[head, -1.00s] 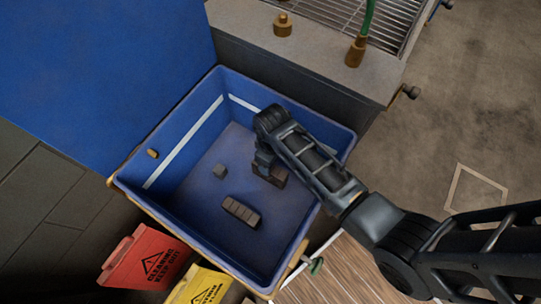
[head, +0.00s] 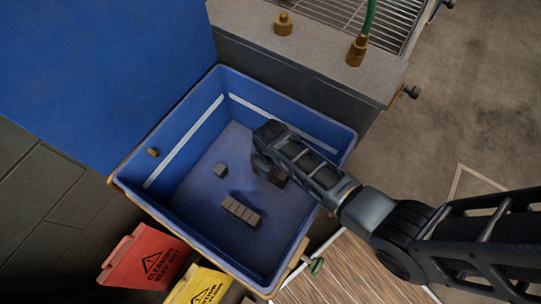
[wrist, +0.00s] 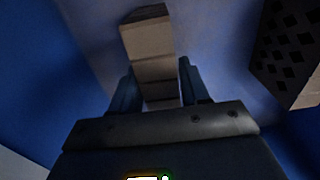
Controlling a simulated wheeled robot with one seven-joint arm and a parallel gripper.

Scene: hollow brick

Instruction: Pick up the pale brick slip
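The pale brick slip (head: 240,211) looks like a long grey-tan bar with crosswise lines, lying flat on the floor of the blue bin. It also shows in the wrist view (wrist: 150,45), running away from between my fingers. My gripper (wrist: 157,76) is open, with one finger to each side of the slip's line. I cannot tell how far above it the fingertips are. In the head view my gripper (head: 263,170) is inside the bin, above and right of the slip, its fingers mostly hidden by the arm.
The blue bin (head: 330,132) has high walls around my gripper. A dark brick with holes (wrist: 288,45) stands close on the right in the wrist view. A small grey block (head: 220,170) lies left of my gripper. Red (head: 148,262) and yellow (head: 200,287) signs stand outside the bin.

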